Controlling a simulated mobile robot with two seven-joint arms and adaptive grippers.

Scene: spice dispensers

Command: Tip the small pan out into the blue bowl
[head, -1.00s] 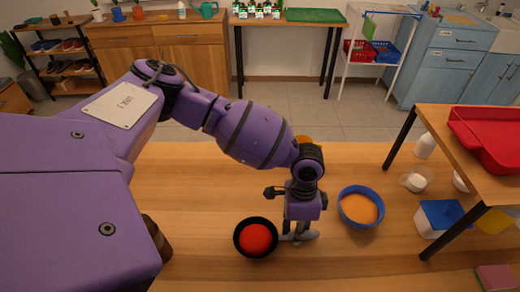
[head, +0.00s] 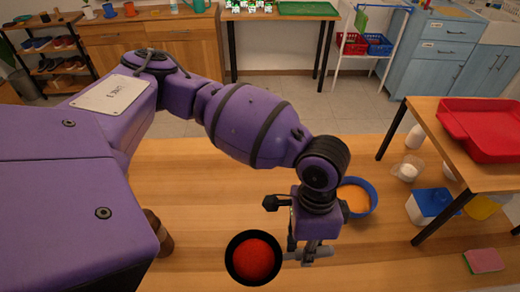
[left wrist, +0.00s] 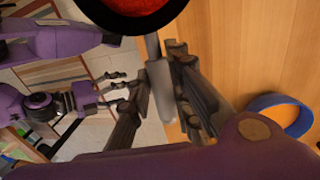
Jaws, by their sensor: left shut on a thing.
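The small pan (head: 241,281) is dark and round, with red contents (head: 253,259). My left gripper (head: 309,254) is shut on its handle, to the pan's right, and holds it above the table, roughly level. The handle (left wrist: 160,88) shows between the fingers (left wrist: 161,72) in the left wrist view. The blue bowl (head: 372,187) holds orange contents and stands behind and right of the gripper, partly hidden by it. Its blue rim (left wrist: 283,99) also shows in the left wrist view. My right gripper (left wrist: 125,90) shows there at the left, its fingers apart and empty.
A raised wooden shelf (head: 425,125) with a red tray (head: 485,130) stands at the right. The table front right of the gripper is clear.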

